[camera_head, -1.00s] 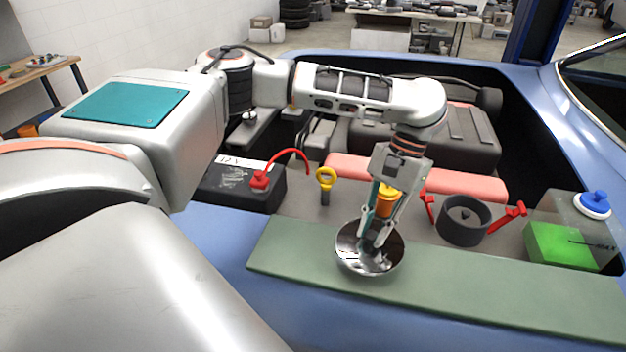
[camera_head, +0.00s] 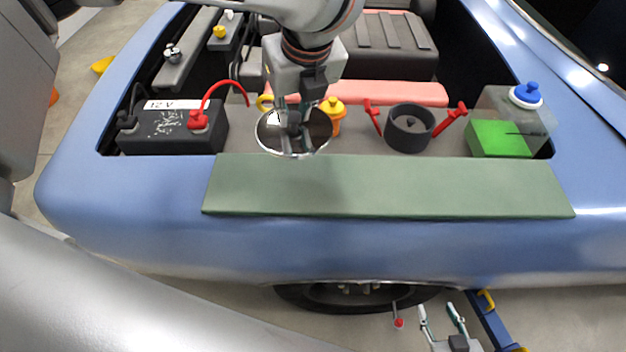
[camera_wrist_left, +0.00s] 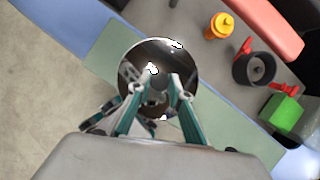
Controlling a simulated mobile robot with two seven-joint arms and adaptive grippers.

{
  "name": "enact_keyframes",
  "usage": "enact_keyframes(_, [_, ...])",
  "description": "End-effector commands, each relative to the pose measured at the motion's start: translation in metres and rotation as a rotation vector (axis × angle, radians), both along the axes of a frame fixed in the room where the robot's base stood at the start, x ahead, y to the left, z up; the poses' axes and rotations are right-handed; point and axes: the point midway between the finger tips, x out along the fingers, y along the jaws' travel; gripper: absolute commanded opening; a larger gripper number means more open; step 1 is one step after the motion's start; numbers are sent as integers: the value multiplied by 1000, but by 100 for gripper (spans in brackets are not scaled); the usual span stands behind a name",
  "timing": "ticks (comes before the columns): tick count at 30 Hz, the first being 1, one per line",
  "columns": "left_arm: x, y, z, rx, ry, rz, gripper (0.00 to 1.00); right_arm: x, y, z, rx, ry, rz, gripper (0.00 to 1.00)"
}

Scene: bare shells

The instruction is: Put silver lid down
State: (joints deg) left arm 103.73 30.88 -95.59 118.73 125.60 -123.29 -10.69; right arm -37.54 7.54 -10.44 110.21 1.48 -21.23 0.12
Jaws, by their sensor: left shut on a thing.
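The silver lid (camera_head: 318,132) is round, shiny and bowl-like. My left gripper (camera_head: 293,136) is shut on the lid's middle, with its fingers pointing down into it. In the head view the lid overlaps the far left edge of the green mat (camera_head: 400,187) and the engine bay behind it. In the left wrist view the lid (camera_wrist_left: 150,50) covers part of the mat, with my left gripper (camera_wrist_left: 162,90) over its centre. I cannot tell how high it is above the mat. My right gripper (camera_head: 441,320) is open and empty at the bottom, beside the car.
A black battery (camera_head: 170,138) stands left of the lid. The mat's middle and right are clear.

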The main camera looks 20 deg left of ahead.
Motion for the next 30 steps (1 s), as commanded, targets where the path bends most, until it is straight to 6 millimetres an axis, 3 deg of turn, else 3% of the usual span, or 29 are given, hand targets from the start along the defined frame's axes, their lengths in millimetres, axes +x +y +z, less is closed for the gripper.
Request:
enact_keyframes(12, [0,-20,38,-4,0,-802,0,4,4,4,9,-13,1,40])
enact_keyframes(21, [-2,-30,56,0,2,-1152,0,5,6,4,11,-15,3,40])
enact_keyframes(26, [-3,-32,51,1,5,-1209,0,5,6,3,11,-15,3,40])
enact_keyframes(30, [-4,-32,23,0,8,-1213,0,5,9,0,15,-18,6,40])
